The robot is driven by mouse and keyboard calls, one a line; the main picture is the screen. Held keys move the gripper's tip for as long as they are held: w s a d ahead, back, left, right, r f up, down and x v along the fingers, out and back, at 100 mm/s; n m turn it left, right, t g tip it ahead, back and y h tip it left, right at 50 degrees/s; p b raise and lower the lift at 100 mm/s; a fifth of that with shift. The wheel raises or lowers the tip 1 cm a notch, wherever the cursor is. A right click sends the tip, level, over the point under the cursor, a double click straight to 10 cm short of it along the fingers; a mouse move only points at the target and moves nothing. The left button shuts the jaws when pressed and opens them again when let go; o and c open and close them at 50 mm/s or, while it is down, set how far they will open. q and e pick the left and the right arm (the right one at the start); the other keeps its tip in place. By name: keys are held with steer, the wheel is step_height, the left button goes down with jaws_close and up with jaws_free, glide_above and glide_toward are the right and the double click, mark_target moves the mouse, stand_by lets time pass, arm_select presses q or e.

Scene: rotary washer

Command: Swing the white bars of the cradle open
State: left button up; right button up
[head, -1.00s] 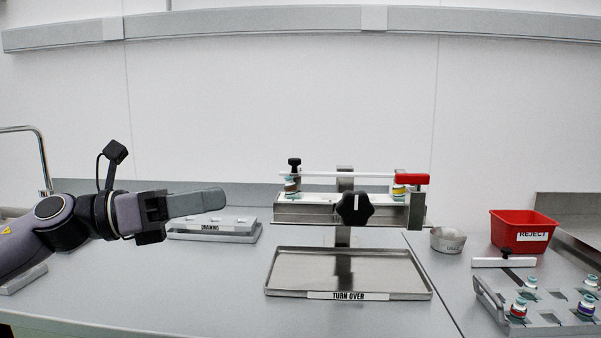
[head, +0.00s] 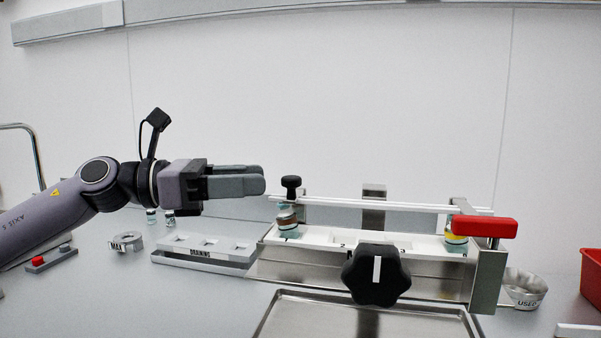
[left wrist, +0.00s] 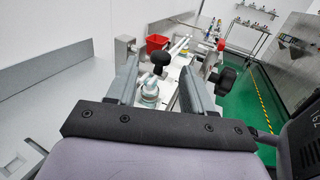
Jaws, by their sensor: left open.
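The cradle (head: 300,262) is a metal frame with a white numbered bed. The white bars (head: 380,205) lie across its top, over a vial with a brown band (head: 288,222) at the left end and one with a yellow band (head: 456,242) at the right. A black knob (head: 291,184) stands at the bars' left end; a red handle (head: 485,227) is at the right end. My left gripper (head: 262,181) is open and empty, just left of the black knob. In the left wrist view the black knob (left wrist: 161,59) and white bars (left wrist: 178,46) show between the fingers, apart from them. My right gripper is not seen.
A black star knob (head: 376,275) sticks out at the cradle's front, above a metal tray (head: 300,318). A draining rack (head: 200,250) is to the left. A cup (head: 525,290) and red bin (head: 593,278) are to the right. Space above the bars is clear.

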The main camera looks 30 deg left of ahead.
mark_target(291, 177)
arm_select(q)
steer(key=p+x, duration=0.2)
steer(key=x, duration=0.1)
steer(key=p+x, duration=0.1)
steer(key=x, duration=0.2)
steer(key=shift+s+r+p, duration=0.15)
steer(key=shift+r+p, duration=0.05)
steer(key=shift+p, duration=0.15)
steer(key=shift+w+d+f, duration=0.15)
steer(key=shift+w+d, duration=0.1)
steer(key=shift+d, duration=0.15)
jaws_close()
